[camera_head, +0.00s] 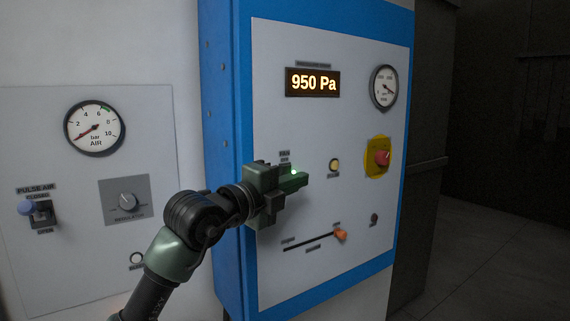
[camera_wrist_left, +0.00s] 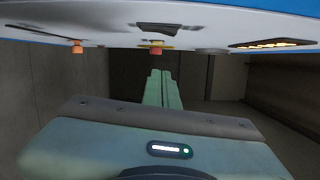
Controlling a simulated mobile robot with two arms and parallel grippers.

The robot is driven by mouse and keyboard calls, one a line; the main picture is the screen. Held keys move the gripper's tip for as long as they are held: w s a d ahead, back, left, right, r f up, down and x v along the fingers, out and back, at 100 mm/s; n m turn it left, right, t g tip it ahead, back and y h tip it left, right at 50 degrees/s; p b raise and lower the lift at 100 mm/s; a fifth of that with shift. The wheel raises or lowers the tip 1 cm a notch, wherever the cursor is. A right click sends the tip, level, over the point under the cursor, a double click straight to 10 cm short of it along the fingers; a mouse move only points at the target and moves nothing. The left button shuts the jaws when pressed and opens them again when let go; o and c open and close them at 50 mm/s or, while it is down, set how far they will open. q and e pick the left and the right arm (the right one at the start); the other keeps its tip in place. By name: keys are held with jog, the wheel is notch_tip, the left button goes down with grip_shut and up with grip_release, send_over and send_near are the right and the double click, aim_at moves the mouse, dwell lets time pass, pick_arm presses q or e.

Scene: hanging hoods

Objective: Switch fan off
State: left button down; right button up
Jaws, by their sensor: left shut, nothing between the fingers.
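The white control panel (camera_head: 330,130) with a blue frame carries a small "FAN" label (camera_head: 284,156). My left gripper (camera_head: 300,180) is just below that label, in front of the panel. It hides most of the area under the label, so the fan switch cannot be made out. A small green glow (camera_head: 294,171) shows at the fingers. In the left wrist view the gripper's fingers (camera_wrist_left: 162,88) are together with nothing between them, pointing along the panel face, which runs across the top of the picture. Whether they touch the panel cannot be told. My right gripper is not in view.
The panel has a 950 Pa display (camera_head: 313,82), a round gauge (camera_head: 384,87), a yellow button (camera_head: 334,165), a red emergency button (camera_head: 382,158) and an orange slider knob (camera_head: 341,234). An air gauge (camera_head: 95,128) and regulator knob (camera_head: 127,202) are on the left wall.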

pick_arm(q)
jog(key=w+a, duration=0.1)
jog(key=w+p, duration=0.1)
jog(key=w+a, duration=0.1)
jog(key=shift+w+a+r, duration=0.1)
jog(key=shift+a+r, duration=0.15)
jog(key=shift+a, duration=0.05)
jog(key=shift+d, duration=0.1)
